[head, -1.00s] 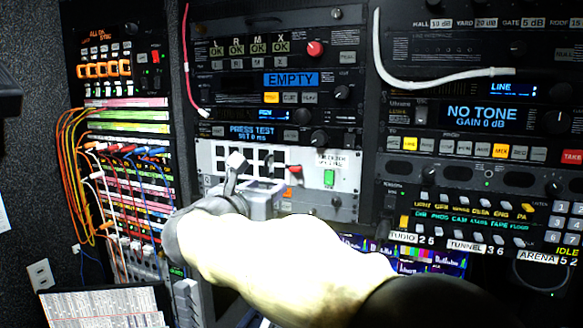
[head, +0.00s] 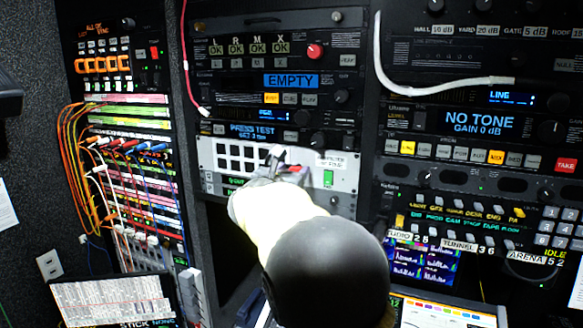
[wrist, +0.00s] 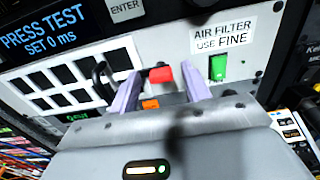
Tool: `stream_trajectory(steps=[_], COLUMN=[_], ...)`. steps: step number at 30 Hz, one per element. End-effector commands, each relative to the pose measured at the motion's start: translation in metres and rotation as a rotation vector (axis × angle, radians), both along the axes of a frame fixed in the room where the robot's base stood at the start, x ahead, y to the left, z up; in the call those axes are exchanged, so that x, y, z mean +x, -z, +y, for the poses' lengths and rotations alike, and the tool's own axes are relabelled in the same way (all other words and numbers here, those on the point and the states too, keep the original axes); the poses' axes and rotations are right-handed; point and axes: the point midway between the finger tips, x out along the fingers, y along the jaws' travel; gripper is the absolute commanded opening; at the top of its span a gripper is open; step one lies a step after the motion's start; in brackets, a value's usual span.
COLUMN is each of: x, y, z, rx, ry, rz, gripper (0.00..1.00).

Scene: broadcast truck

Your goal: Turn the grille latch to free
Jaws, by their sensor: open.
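The grille panel (head: 212,152) is a light grey plate with several dark square openings, and it also shows in the wrist view (wrist: 134,50). A small red piece, apparently the grille latch (wrist: 161,75), sits at the right of the openings. My gripper (wrist: 160,88) is open and empty, with one grey finger on either side of the red piece in the picture. I cannot tell whether the fingers touch it. In the head view my gripper (head: 288,160) is in front of the panel and hides much of the latch area.
A green rocker switch (wrist: 218,67) is right of the latch, under the "AIR FILTER USE FINE" label (wrist: 222,33). A black handle (wrist: 102,72) and an orange piece (wrist: 150,104) are close to the fingers. A white cable (head: 420,84) hangs at upper right; patch cords (head: 75,150) hang at left.

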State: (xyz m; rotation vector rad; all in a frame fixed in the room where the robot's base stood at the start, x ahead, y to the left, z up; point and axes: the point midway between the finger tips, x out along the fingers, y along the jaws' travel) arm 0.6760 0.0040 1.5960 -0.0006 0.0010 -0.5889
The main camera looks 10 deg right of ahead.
Motion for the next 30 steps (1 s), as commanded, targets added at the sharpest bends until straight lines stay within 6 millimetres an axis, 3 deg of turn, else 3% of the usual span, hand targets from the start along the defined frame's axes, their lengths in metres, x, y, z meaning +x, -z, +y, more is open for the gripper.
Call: stream_trajectory(steps=[5,12,30], x=[-0.0002,-0.0004,-0.0008], y=[0.0003,0.0002,0.0048], z=[0.0002,0.0005,0.0006], rx=[0.0,0.001,0.103], ry=[0.0,0.0,-0.002], rz=[0.0,-0.001,-0.072], gripper=[0.47,0.03,0.03])
